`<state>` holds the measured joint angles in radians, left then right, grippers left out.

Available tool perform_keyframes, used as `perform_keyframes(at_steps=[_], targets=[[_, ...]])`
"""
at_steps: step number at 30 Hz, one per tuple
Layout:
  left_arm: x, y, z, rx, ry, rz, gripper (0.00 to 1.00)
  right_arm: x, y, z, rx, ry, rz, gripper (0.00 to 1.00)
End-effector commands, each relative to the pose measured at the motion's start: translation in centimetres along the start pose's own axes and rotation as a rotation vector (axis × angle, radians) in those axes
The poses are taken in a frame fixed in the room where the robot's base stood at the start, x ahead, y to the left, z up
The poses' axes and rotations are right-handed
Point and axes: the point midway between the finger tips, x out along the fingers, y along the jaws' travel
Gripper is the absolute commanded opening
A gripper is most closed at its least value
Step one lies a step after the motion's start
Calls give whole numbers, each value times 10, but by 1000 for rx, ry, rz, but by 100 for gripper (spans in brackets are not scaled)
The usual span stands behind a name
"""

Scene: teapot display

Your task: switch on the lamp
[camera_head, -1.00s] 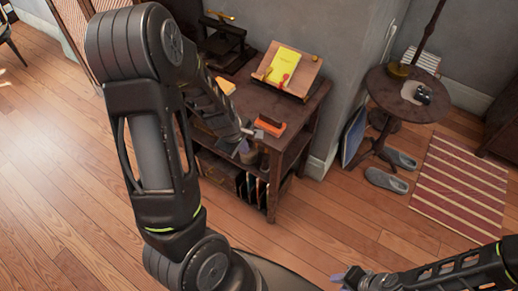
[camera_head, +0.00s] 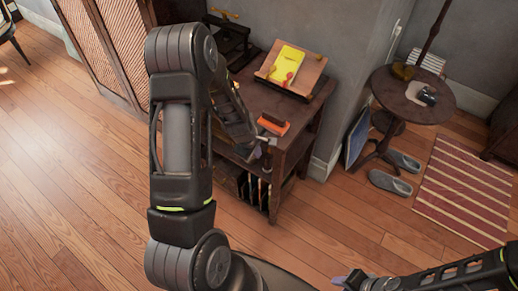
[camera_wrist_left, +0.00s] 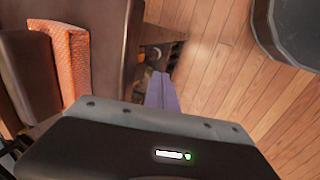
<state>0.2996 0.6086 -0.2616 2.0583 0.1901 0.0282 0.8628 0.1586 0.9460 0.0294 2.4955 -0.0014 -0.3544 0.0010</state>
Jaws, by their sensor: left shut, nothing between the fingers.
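A dark slanted pole (camera_head: 433,32) with a brass-coloured base stands on the round side table (camera_head: 440,106); it may be the lamp's stem, and its top is outside the head view. No shade, bulb or switch shows clearly. My left gripper (camera_head: 262,152) is at the front edge of the wooden desk (camera_head: 316,100), beside the orange box. Its lavender fingers are shut and empty in the left wrist view (camera_wrist_left: 162,92), pointing past the dark wood. My right gripper (camera_head: 352,281) is low over the floor, with its fingers only partly visible.
A book stand with a yellow book (camera_head: 287,64) and an orange box (camera_head: 272,124) are on the desk. Records or folders fill its lower shelf. Grey slippers (camera_head: 390,182) and a striped rug (camera_head: 465,185) lie right. The floor in front is open.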

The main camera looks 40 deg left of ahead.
Motion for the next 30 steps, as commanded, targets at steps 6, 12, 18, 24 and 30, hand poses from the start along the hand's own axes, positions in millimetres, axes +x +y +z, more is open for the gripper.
perform_keyframes(at_steps=[6,12,18,24,30], targets=[[6,14,0,-1,0,-3,0,-5,-2,0,0,-1,0,29],[7,14,0,-1,0,-3,0,-5,-2,0,0,-1,0,29],[12,17,0,1,0,-1,0,1,0,0,0,-1,0,29],[17,19,0,-1,1,1,0,15,6,0,1,0,0,29],[14,20,0,-1,1,1,0,12,5,0,0,1,0,29]])
